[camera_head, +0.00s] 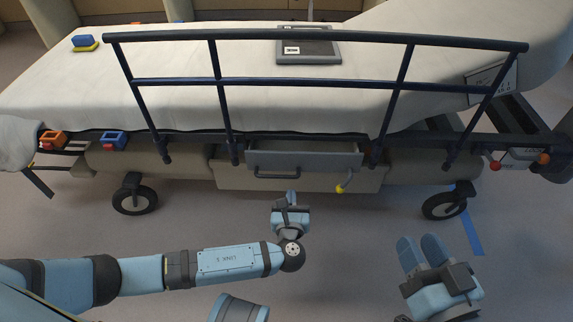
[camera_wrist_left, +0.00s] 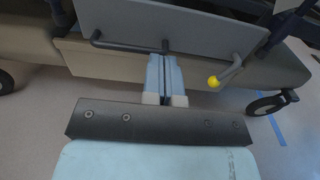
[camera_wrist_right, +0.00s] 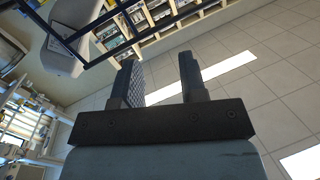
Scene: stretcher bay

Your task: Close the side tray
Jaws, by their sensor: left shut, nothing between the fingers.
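The side tray (camera_head: 325,158) is a grey drawer under the stretcher's side rail, standing out from the frame with its open top showing. Its dark bar handle (camera_head: 277,174) runs along the lower left of its front. The tray front (camera_wrist_left: 170,25) and handle (camera_wrist_left: 125,45) fill the top of the left wrist view. My left gripper (camera_head: 291,197) is shut and empty, just below and in front of the handle. Its fingertips (camera_wrist_left: 163,58) overlap the handle's lower edge; I cannot tell if they touch. My right gripper (camera_head: 421,245) is open and empty, away from the tray.
The stretcher rail (camera_head: 310,83) stands above the tray. A yellow-tipped lever (camera_head: 341,187) hangs at the tray's right, also in the left wrist view (camera_wrist_left: 214,81). Wheels (camera_head: 134,198) (camera_head: 444,205) stand at both sides. The floor in front is clear. The right wrist view shows shelves (camera_wrist_right: 160,15).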

